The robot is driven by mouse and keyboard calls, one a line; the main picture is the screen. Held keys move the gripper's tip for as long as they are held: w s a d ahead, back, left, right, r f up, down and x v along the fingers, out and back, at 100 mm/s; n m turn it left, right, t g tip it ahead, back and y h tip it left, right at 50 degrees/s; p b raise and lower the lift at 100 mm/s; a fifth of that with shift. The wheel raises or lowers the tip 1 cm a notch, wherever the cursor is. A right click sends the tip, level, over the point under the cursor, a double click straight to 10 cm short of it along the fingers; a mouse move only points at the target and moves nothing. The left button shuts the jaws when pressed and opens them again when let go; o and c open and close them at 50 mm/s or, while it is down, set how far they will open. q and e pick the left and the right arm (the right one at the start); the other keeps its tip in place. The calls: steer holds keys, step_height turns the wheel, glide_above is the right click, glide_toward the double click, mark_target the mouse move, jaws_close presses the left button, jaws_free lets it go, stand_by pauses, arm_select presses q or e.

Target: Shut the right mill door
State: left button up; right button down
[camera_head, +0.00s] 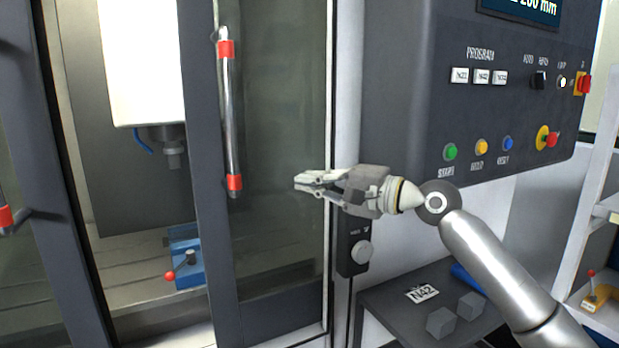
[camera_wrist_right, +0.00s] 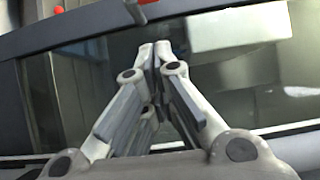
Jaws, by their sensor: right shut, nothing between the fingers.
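The right mill door (camera_head: 278,150) is a dark-framed panel with a window, standing right of an open gap into the mill. Its upright bar handle (camera_head: 231,115) is metal with red ends, near the door's left edge. My right gripper (camera_head: 300,182) is shut and empty, in front of the door's window, to the right of the handle's lower end and apart from it. In the right wrist view the shut fingers (camera_wrist_right: 155,48) point toward the door's glass, with a red piece of the handle (camera_wrist_right: 145,2) at the top edge. My left gripper is not in view.
The left door (camera_head: 50,190) has a red-ended handle at the far left. Through the gap show the spindle (camera_head: 172,150) and a blue vise (camera_head: 187,258). The control panel (camera_head: 490,100) stands right of the door, above a grey shelf (camera_head: 385,300) with grey blocks.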

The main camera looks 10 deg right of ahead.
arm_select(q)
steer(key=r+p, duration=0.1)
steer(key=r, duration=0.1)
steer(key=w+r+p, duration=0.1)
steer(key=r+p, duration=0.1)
arm_select(e)
steer(key=w+a, duration=0.4)
steer(key=a, duration=0.5)
steer(key=shift+a, duration=0.35)
arm_select(q)
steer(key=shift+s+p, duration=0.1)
steer(key=shift+p, duration=0.2)
